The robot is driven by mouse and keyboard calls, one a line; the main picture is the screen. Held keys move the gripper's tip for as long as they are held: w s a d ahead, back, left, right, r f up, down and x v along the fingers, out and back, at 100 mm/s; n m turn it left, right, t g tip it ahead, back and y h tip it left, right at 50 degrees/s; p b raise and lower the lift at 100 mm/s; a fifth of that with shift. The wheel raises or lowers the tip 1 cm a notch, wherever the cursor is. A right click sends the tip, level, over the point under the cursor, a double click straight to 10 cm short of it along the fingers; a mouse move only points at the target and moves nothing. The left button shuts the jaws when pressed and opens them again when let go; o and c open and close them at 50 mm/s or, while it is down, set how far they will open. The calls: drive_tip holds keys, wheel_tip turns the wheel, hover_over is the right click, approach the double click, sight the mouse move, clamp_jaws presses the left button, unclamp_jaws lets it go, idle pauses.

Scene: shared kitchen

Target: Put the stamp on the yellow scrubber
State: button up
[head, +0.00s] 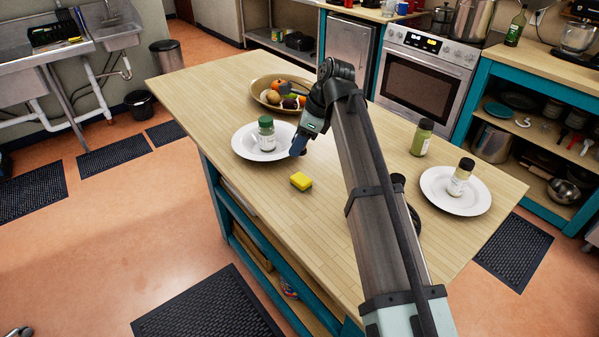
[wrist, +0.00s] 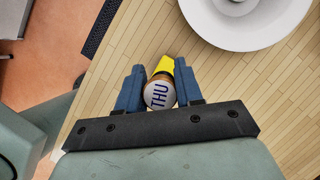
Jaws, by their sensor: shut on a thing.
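My gripper (head: 300,146) is over the table at the right edge of the left white plate, and it also shows in the wrist view (wrist: 160,78). Its blue fingers are shut on the stamp (wrist: 160,96), which has a round white end marked "THU" and a brownish side. The stamp cannot be made out clearly in the head view. The yellow scrubber (head: 301,181) lies on the table, just in front of my gripper in the head view. In the wrist view the scrubber (wrist: 166,63) shows beyond the stamp, partly hidden by it. I cannot tell the gap between them.
A green-lidded jar (head: 266,134) stands on the left plate (head: 242,148). A bowl of fruit (head: 262,84) is behind it. A green bottle (head: 421,138) and a right plate (head: 437,197) with a jar (head: 461,178) stand right of my arm. Table around the scrubber is clear.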

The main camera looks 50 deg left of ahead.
sight(293, 177)
drive_tip(key=shift+f, duration=4.3)
drive_tip(key=shift+f, duration=0.15)
drive_tip(key=o, duration=1.1)
drive_tip(key=shift+c, duration=0.2)
drive_tip(key=v, duration=1.2)
